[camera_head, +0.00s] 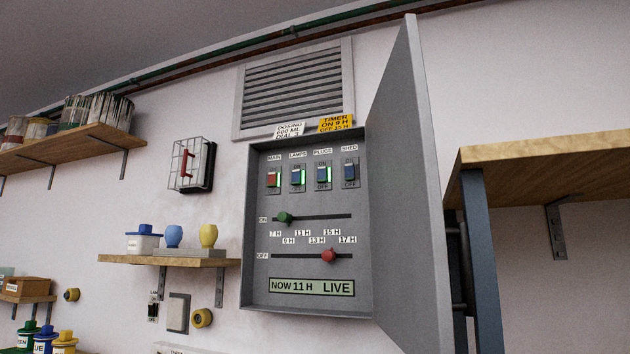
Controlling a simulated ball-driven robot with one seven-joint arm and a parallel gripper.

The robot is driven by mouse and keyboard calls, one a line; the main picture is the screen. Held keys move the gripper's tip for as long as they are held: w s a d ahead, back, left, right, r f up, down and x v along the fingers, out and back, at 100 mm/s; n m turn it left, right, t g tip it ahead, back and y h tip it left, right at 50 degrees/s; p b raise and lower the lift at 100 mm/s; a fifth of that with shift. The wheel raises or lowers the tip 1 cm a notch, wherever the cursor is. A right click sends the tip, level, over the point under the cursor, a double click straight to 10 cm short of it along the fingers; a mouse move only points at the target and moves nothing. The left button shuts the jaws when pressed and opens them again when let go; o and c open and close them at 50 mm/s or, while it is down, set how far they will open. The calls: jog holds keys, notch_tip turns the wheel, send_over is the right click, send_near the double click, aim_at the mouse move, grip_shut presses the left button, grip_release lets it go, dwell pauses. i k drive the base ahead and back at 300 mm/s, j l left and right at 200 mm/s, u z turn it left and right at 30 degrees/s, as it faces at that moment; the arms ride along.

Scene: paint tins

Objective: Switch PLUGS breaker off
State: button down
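The PLUGS breaker (322,175) is the third from the left in the row inside the open grey breaker panel (250,240). It has a blue toggle with a lit green strip at its right side. The MAIN breaker (272,177) has a red toggle and a lit green strip. The LAMPS breaker (296,178) is blue with a lit green strip. The SHED breaker (349,173) is blue and shows no green light. The display (311,287) reads NOW 11 H LIVE. My gripper is not in view, and nothing covers the breakers.
The panel door (408,190) stands open at the right, jutting outward. Below the breakers are a green slider knob (284,217) and a red one (328,256). A wooden shelf (165,261) is at left; a wooden top (545,163) on blue-grey posts is at right.

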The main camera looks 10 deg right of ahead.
aim_at(322, 171)
jog(key=i+j, duration=0.15)
jog(key=j, duration=0.2)
jog(key=i+j, duration=0.15)
jog(key=j, duration=0.2)
jog(key=i+j, duration=0.2)
jog(key=j, duration=0.2)
jog(key=i+j, duration=0.15)
jog(key=j, duration=0.2)
jog(key=i+j, duration=0.15)
jog(key=j, duration=0.2)
jog(key=i+j, duration=0.15)
jog(key=j, duration=0.2)
jog(key=i+j, duration=0.2)
jog(key=j, duration=0.2)
jog(key=i+j, duration=0.15)
jog(key=j, duration=0.2)
